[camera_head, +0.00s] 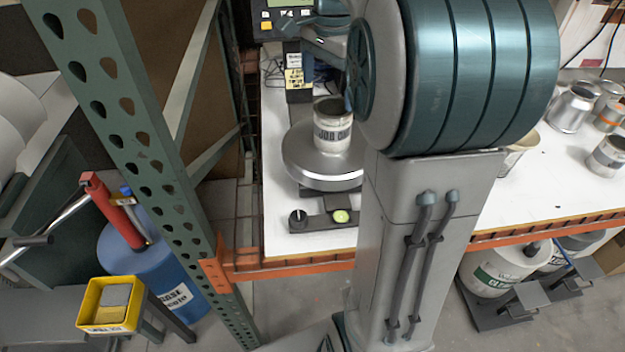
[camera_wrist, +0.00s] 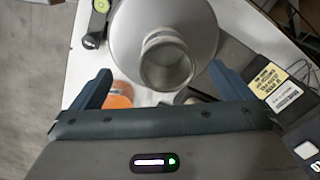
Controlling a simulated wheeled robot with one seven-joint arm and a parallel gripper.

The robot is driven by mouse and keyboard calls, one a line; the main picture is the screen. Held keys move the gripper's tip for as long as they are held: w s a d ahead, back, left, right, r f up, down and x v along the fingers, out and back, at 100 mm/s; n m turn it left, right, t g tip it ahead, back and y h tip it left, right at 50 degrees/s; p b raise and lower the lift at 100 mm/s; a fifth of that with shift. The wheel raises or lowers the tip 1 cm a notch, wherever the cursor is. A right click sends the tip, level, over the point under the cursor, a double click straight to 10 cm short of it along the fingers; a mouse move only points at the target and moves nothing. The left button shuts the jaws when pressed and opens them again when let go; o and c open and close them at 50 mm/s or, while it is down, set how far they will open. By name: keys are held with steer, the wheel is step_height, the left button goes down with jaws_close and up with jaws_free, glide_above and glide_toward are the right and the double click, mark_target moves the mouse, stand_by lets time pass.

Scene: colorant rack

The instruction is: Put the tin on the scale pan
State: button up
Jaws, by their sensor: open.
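A pale grey, labelled tin (camera_head: 333,128) stands upright on the round metal scale pan (camera_head: 308,172) in the head view. Neither finger visibly touches the tin.
The scale's front panel (camera_head: 318,221) has a dark knob and a green level. A display unit (camera_head: 285,22) stands behind the scale. Several metal cans (camera_head: 570,108) stand on the white table at the right. A green perforated upright (camera_head: 135,150) rises left of the table.

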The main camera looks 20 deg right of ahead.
steer(key=s+a+f+n+t, duration=0.1)
steer(key=s+a+f+n, duration=0.4)
steer(key=s+a+n, duration=0.1)
steer(key=s+a+f+n+t, duration=0.1)
steer(key=s+a+f+n, duration=0.4)
steer(key=s+n, duration=0.3)
steer(key=s+f, duration=0.1)
steer(key=s, duration=0.2)
steer(key=shift+s+a+f+n+t, duration=0.25)
steer(key=shift+s+a+n+t, duration=0.05)
steer(key=shift+a+n, duration=0.1)
